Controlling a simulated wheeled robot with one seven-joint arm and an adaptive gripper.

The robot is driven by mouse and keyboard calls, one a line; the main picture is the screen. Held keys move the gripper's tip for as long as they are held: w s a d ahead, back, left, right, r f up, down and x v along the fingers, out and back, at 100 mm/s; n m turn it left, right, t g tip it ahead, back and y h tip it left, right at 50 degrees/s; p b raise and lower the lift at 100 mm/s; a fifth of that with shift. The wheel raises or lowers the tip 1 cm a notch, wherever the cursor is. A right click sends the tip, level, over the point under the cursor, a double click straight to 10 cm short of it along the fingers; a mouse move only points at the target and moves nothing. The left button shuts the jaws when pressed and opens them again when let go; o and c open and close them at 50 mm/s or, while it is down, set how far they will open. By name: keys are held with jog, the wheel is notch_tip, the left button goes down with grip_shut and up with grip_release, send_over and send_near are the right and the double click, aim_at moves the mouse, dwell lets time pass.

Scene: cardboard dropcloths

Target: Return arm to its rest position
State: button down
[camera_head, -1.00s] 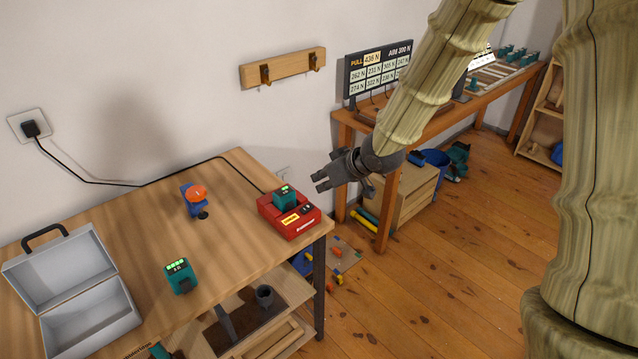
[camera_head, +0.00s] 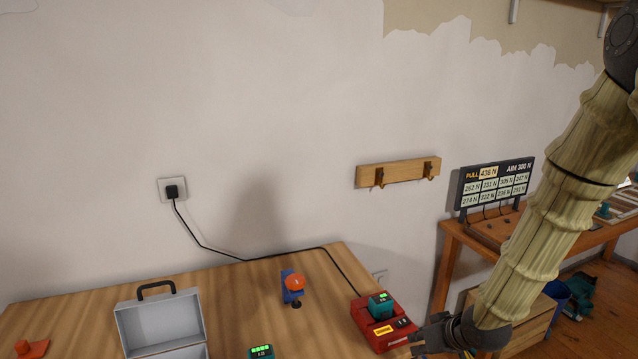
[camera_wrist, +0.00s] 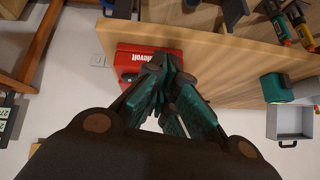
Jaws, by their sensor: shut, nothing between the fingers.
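My gripper (camera_head: 416,345) is at the lower right of the head view, just right of the red charger (camera_head: 376,335). In the wrist view, its dark teal fingers (camera_wrist: 166,72) come together with nothing between them. The charger's red body (camera_wrist: 135,60) shows behind the fingers there. A teal battery (camera_head: 380,305) sits in the charger in the head view. My arm reaches up from the gripper along the right side.
An open grey case (camera_head: 160,322), a blue and orange tool (camera_head: 292,287) and another teal battery (camera_head: 261,352) are on the wooden table (camera_head: 235,290). A cord runs to the wall socket (camera_head: 172,190). A second bench with a display board (camera_head: 495,185) stands at right.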

jog(key=s+a+f+m+g, duration=0.1)
jog(key=s+a+f+g, duration=0.1)
jog(key=s+f, duration=0.8)
jog(key=s+f+m+g+h, duration=0.1)
jog(key=s+f+g, duration=0.1)
jog(key=s+f, duration=0.7)
jog(key=s+f+m+g+h, duration=0.1)
jog(key=s+f+g+h, duration=0.1)
jog(key=s+f, duration=0.8)
jog(key=s, duration=0.6)
jog(key=shift+d+g, duration=0.15)
jog(key=shift+g, duration=0.25)
